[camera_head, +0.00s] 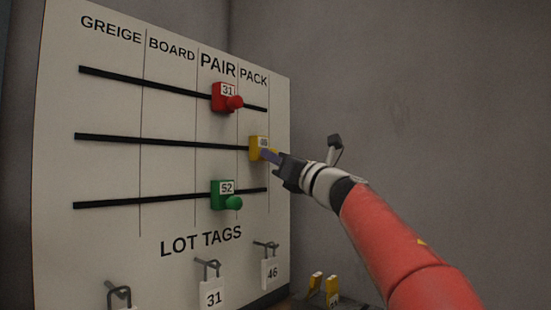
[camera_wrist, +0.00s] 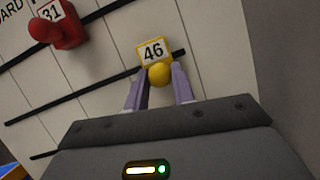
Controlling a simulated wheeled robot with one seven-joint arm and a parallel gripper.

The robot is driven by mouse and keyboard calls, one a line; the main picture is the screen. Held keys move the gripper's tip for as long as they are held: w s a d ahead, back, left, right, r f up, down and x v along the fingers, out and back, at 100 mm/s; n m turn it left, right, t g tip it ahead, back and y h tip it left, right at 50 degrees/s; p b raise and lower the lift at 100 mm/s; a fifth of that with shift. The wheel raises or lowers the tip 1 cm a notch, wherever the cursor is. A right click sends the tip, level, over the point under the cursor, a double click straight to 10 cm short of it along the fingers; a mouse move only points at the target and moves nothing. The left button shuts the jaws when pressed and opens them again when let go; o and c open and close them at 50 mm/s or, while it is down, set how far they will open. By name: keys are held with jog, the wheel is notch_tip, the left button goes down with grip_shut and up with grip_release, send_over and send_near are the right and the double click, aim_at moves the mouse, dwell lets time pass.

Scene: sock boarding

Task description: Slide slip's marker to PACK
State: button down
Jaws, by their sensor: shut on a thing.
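The white board (camera_head: 105,100) has columns GREIGE, BOARD, PAIR and PACK and three black horizontal rails. The yellow marker (camera_head: 258,147) numbered 46 is on the middle rail, in the PACK column. It also shows in the wrist view (camera_wrist: 153,52), with its round yellow knob between my fingers. My gripper (camera_head: 272,155) is shut on that knob; its purple fingers flank it in the wrist view (camera_wrist: 160,84). The red marker (camera_head: 224,97) numbered 31 is on the top rail in PAIR. The green marker (camera_head: 222,194) numbered 52 is on the bottom rail in PAIR.
Below the rails, LOT TAGS hooks carry a tag 31 (camera_head: 212,293) and a tag 46 (camera_head: 271,271); another hook (camera_head: 119,295) is at the bottom left. Small yellow items (camera_head: 331,288) stand below, right of the board. A bare grey wall (camera_head: 420,100) is at the right.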

jog(key=shift+w+d+t+h, duration=0.1)
jog(key=shift+d+t+h, duration=0.1)
jog(key=shift+t+h, duration=0.1)
jog(key=c, duration=1.2)
grip_release()
jog(key=shift+o, duration=0.2)
jog(key=b+v, duration=0.3)
jog(key=v, duration=0.4)
jog(key=shift+d+f, duration=0.15)
jog(key=shift+d, duration=0.15)
